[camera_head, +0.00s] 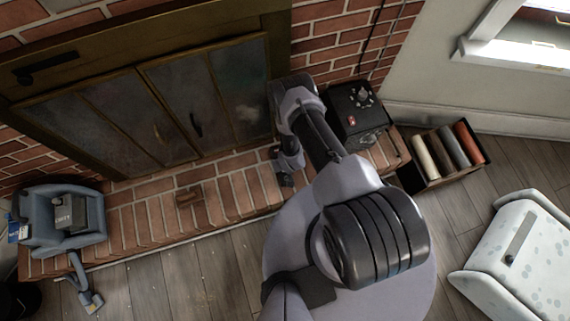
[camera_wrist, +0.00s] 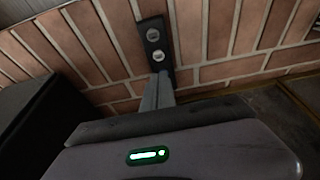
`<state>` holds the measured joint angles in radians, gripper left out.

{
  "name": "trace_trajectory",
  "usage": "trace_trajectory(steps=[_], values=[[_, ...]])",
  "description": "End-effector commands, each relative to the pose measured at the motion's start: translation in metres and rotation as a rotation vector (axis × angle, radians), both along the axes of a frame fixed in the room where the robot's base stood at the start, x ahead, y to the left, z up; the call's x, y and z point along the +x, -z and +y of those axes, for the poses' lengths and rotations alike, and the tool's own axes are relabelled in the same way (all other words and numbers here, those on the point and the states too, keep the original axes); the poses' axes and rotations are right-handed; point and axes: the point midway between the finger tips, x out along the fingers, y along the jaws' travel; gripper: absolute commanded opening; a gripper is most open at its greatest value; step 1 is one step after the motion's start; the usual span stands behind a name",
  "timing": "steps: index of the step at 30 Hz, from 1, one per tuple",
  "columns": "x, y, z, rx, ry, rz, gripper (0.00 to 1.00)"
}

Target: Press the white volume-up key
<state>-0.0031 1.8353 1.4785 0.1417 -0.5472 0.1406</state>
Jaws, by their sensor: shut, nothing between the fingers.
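A narrow dark panel (camera_wrist: 149,24) lies on the brick hearth in the wrist view. It carries two round pale keys, a far key (camera_wrist: 153,35) and a near key (camera_wrist: 157,57). Their markings are too small to read, so I cannot tell which is volume-up. My gripper (camera_wrist: 160,76) is shut and empty, with its tips over the near end of the panel, just below the near key in the picture. I cannot tell whether they touch it. In the head view my gripper (camera_head: 288,163) points down at the hearth, and the keys cannot be made out.
A black box with knobs (camera_head: 357,110) stands on the hearth right of my arm. The fireplace doors (camera_head: 165,110) are behind. A crate (camera_head: 437,182) of rolls, a spotted white cabinet (camera_head: 520,262) and a blue-grey machine (camera_head: 62,215) stand around.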

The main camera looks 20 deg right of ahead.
Motion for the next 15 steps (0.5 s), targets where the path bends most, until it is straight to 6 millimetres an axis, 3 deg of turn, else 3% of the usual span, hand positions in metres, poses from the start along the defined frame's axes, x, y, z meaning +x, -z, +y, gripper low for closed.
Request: trace_trajectory(steps=[1, 6, 15], values=[[-0.003, -0.016, 0.000, 0.000, 0.000, 0.002, 0.00], [-0.010, -0.037, 0.000, 0.000, 0.000, 0.000, 0.00], [-0.012, -0.041, 0.000, 0.000, 0.000, 0.000, 0.00]])
